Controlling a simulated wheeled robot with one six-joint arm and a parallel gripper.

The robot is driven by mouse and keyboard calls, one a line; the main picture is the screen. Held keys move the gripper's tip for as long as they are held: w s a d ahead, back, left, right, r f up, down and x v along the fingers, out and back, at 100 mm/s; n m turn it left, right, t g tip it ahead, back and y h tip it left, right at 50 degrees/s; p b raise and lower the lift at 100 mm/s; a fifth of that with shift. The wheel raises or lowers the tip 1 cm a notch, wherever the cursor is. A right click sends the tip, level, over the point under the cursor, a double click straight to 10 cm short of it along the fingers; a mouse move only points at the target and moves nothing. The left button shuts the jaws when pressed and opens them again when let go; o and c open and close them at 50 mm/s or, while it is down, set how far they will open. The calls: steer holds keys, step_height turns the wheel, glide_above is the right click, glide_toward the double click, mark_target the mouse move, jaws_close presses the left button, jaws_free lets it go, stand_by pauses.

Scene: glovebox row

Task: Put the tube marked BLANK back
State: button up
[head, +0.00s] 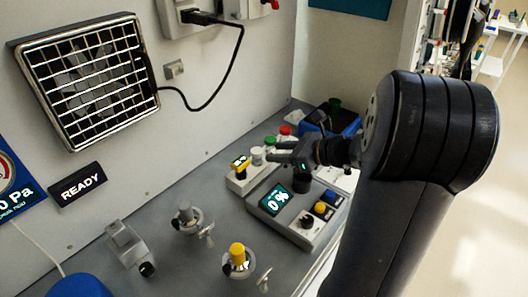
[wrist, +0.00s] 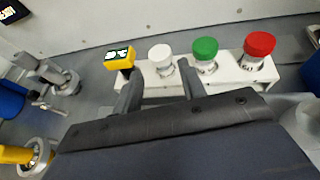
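A white rack (wrist: 235,80) holds a white-capped tube (wrist: 160,56), a green-capped tube (wrist: 205,50) and a red-capped tube (wrist: 258,46) in a row. No mark reading BLANK is legible on any tube. My gripper (wrist: 162,88) is open, its fingers apart, with the white-capped tube upright just beyond and between the fingertips. I see no clear contact. In the head view my gripper (head: 277,158) is beside the rack, close to the white cap (head: 257,155); the green cap (head: 270,142) and red cap (head: 285,131) stand behind.
A yellow block with a small display (wrist: 119,57) is at the rack's left end. A grey device showing 0 % (head: 277,200) stands in front, with buttons and a dark round part. A yellow-topped fitting (head: 237,254) and a grey-topped fitting (head: 186,213) stand to the left. A blue bin (head: 345,122) is behind.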

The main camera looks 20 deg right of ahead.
steer(key=shift+v, duration=1.15)
